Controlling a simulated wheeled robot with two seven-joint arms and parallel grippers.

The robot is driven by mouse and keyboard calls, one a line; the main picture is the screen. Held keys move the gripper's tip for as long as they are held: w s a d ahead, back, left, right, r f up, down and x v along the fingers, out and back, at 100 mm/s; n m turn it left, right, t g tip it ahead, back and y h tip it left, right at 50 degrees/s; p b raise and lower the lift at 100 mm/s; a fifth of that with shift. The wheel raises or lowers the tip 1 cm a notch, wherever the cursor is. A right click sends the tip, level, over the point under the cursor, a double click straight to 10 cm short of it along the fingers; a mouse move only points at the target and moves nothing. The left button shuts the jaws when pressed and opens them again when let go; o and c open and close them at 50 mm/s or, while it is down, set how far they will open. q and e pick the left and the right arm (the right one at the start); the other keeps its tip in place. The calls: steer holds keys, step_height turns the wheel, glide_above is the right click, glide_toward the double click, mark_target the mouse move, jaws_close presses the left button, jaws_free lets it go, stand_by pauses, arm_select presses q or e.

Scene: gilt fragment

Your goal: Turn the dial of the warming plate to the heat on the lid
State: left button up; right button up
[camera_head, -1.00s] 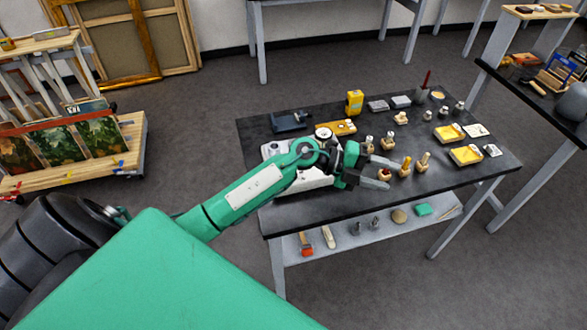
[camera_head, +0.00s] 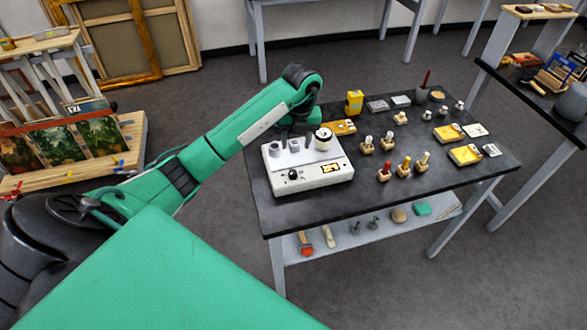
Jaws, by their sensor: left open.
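The white warming plate (camera_head: 312,181) stands at the left front of the dark table. Several small pots stand on top: grey ones (camera_head: 295,145) and a cream pot with a pale round lid (camera_head: 323,133). Any mark on the lid is too small to read. My left gripper (camera_head: 298,129) is open, reaching down at the back of the plate. Its fingertips are mostly hidden, and I cannot tell whether it touches anything. My right gripper is not in view.
A yellow box (camera_head: 354,102), stamps or brushes on wooden bases (camera_head: 404,166) and yellow trays (camera_head: 466,154) stand across the table (camera_head: 440,196). The front strip of the tabletop is clear. A lower shelf (camera_head: 345,245) holds tools. A cart with paintings (camera_head: 60,145) is at the left.

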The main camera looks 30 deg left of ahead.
mark_target(293, 172)
arm_select(q)
steer(key=f+p, duration=0.1)
steer(key=f, duration=0.2)
steer(key=f+p, duration=0.1)
steer(key=f, duration=0.3)
steer(key=f+p, duration=0.1)
steer(key=f, duration=0.3)
steer(key=shift+s+a+p, duration=0.2)
steer(key=shift+s+p, duration=0.1)
steer(key=shift+p, duration=0.05)
steer(key=shift+a+f, duration=0.1)
steer(key=shift+f, duration=0.55)
steer(key=c, duration=1)
